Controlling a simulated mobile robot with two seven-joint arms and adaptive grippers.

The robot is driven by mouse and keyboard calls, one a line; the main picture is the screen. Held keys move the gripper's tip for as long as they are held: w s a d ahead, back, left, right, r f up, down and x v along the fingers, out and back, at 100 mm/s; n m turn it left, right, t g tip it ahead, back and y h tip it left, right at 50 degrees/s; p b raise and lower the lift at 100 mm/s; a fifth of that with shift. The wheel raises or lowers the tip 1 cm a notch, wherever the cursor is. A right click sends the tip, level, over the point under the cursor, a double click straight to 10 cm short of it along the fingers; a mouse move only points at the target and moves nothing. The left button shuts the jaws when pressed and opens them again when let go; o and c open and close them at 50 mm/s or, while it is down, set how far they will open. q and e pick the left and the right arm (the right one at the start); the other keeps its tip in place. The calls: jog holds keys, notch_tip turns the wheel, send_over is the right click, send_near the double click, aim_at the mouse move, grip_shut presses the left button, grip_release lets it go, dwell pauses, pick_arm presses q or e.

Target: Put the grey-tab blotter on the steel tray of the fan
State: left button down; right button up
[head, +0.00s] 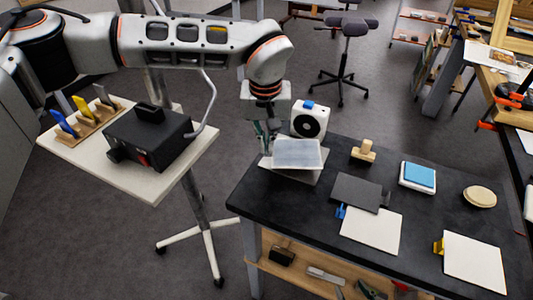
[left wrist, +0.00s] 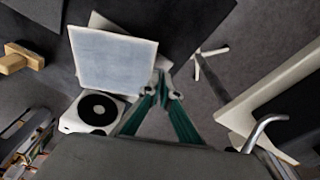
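The pale grey-blue blotter (head: 298,152) lies flat over the steel tray (head: 300,176) in front of the white fan (head: 297,128). In the left wrist view the blotter (left wrist: 115,58) covers most of the tray, and a grey tab (left wrist: 163,63) shows at its corner. I cannot tell whether the blotter touches the tray all over. My left gripper (head: 266,149) points down at the blotter's left edge. In the left wrist view its teal fingers (left wrist: 167,92) stand slightly apart just by the tab, with nothing visible between them. My right gripper is not in view.
On the black table lie a dark plate (head: 357,192), a blue-tab blotter (head: 372,230), a yellow-tab blotter (head: 475,263), a blue pad (head: 418,174), a wooden stamp (head: 363,151) and a round wooden disc (head: 480,196). A side stand holds a black box (head: 150,139).

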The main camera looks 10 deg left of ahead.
aim_at(267, 155)
pick_arm(q)
jog(key=shift+f, duration=1.8)
jog(key=shift+f, duration=0.1)
jog(key=c, duration=2.3)
grip_release()
jog(key=r, duration=0.4)
jog(key=s+r, duration=0.1)
jog(key=r, duration=0.7)
jog(key=shift+s, duration=0.25)
jog(key=shift+s, duration=0.1)
